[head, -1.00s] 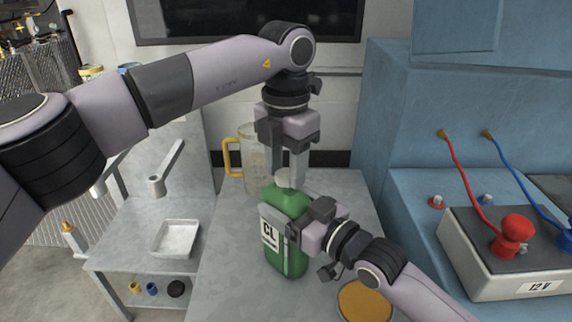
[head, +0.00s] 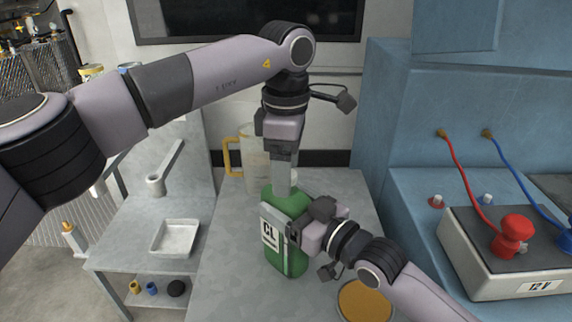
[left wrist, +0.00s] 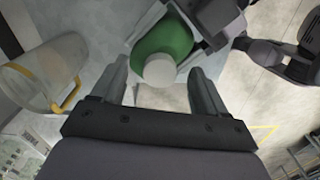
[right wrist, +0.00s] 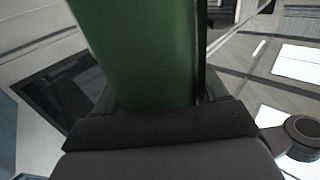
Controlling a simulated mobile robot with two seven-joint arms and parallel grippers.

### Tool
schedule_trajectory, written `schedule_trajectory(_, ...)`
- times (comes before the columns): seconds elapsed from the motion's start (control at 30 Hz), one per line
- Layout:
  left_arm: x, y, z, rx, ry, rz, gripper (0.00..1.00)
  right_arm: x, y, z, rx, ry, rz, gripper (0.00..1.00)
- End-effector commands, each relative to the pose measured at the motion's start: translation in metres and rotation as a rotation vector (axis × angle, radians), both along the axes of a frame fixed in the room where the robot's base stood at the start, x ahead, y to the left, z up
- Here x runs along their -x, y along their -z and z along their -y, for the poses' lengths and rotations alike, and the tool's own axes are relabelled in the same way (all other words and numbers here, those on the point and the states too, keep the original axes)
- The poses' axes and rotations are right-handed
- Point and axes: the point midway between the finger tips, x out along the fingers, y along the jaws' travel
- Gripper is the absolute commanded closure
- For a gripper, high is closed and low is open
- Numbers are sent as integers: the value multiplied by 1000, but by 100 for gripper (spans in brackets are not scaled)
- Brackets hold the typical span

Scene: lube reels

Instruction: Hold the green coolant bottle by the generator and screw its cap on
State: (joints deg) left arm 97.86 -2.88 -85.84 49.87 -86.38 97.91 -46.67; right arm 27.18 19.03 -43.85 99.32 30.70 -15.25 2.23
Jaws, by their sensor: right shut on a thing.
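The green coolant bottle (head: 287,258), with a "CL" label, stands upright on the grey bench top. My right gripper (head: 296,232) is shut on its body from the right; the bottle's green side fills the middle of the right wrist view (right wrist: 150,50). My left gripper (head: 282,188) points down over the bottle's neck. In the left wrist view its fingers (left wrist: 160,85) are spread, with the white cap (left wrist: 159,71) between them and a gap on both sides. The cap sits at the bottle's top; how tightly cannot be told. In the head view the left fingers hide it.
A clear jug (head: 252,160) with a yellow handle stands behind the bottle. A round orange-topped item (head: 365,302) is at the front right. The blue generator (head: 410,150) with a 12 V battery (head: 500,275) stands right. A metal tray (head: 175,238) lies left.

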Motion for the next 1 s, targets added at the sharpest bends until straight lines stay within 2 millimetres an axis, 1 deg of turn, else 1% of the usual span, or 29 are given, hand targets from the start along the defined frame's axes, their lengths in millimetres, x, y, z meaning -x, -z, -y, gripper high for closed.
schedule_trajectory(0.2, 0, -1, 0, 0, -1, 0, 26, 0, 1, 0, 1, 0, -1, 100)
schedule_trajectory(0.27, 0, -4, 0, 0, -2, 1, 26, 0, 1, 0, 1, 0, -1, 100)
schedule_trajectory(0.33, -1, -11, 0, 1, -2, 2, 26, 0, 1, 0, 1, 0, -1, 100)
schedule_trajectory(0.47, 0, -35, 1, 3, -3, 4, 26, 0, 1, 0, 1, 0, -1, 100)
schedule_trajectory(0.6, 0, -68, 1, 1, -3, 4, 26, 0, 1, 0, 1, 0, -1, 100)
schedule_trajectory(0.7, 0, -86, 1, 2, -3, 3, 26, 0, 1, 0, 1, 0, -1, 100)
schedule_trajectory(0.8, 0, -101, 1, 0, -3, 2, 26, 0, 1, 0, 1, 0, -1, 100)
schedule_trajectory(1.0, 0, -115, 0, -1, 0, 1, 26, 0, 1, 0, 1, 0, -1, 100)
